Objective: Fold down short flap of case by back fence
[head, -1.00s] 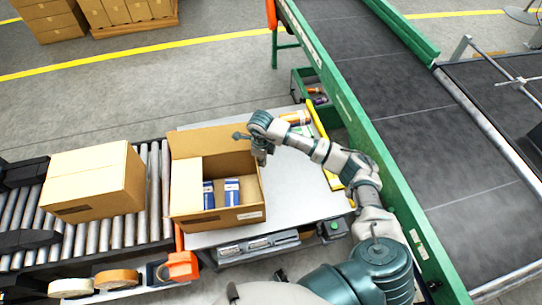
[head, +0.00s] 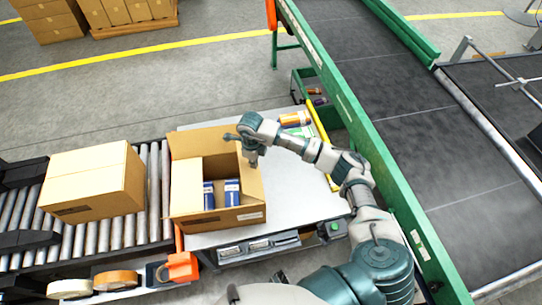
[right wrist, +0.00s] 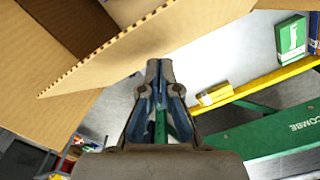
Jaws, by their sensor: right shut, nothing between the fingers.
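An open brown case (head: 240,217) stands on the grey metal table, with blue-and-white cartons (head: 231,192) inside. Its far flap (head: 198,143) stands up. My right gripper (head: 253,162) is at the case's far right corner, pointing down, shut and empty. In the right wrist view the shut fingertips (right wrist: 158,66) are beside a cardboard flap (right wrist: 140,47) with a serrated edge, which slants across the picture; I cannot tell whether they touch it. The arm partly hides the case's right side. My left gripper is not in view.
A closed box (head: 92,182) sits on the roller conveyor (head: 155,190) at the left. A yellow rail (head: 320,130) edges the table (head: 290,190) at the right, before the green-framed belt (head: 400,110). Small packs (head: 296,118) lie at the table's back. The table right of the case is clear.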

